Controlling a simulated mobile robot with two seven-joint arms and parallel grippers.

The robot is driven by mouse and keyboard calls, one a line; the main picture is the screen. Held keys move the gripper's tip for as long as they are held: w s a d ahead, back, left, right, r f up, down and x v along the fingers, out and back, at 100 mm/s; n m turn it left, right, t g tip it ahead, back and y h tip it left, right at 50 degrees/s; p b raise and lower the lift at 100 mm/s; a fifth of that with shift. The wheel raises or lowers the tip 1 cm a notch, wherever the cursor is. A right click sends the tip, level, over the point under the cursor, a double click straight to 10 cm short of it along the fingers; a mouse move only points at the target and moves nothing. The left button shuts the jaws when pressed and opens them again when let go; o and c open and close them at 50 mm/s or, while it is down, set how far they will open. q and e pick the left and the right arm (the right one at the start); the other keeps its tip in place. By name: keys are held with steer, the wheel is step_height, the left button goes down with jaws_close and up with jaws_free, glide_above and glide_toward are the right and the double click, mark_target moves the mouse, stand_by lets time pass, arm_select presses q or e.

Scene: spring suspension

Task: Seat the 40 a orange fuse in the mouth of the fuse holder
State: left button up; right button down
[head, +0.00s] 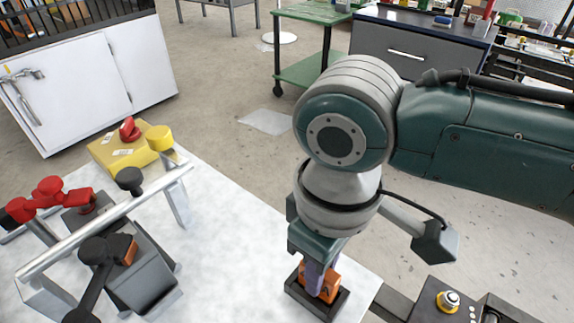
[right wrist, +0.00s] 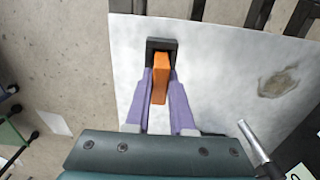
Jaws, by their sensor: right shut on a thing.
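My right gripper (head: 318,276) points down at the table's near right edge, its purple fingers shut on the orange fuse (head: 327,288). The right wrist view shows the fuse (right wrist: 160,80) between the fingertips (right wrist: 160,86). The black fuse holder (head: 340,304) is a rectangular frame on the white table; its far end shows in the right wrist view (right wrist: 162,43). The fuse lies over the holder's opening and overlaps its outline in both views. The fingers and fuse hide part of the mouth, so I cannot tell how deep the fuse sits. My left gripper is out of view.
The white table (head: 235,235) has bare surface left of the holder. A metal rail (head: 100,225), a dark grey box (head: 145,280) and a yellow box (head: 125,150) stand at its left. A panel with a yellow-ringed button (head: 448,301) is at the lower right.

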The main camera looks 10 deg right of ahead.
steer(key=shift+f, duration=0.15)
steer(key=c, duration=0.8)
jaws_free()
steer(key=shift+o, duration=0.2)
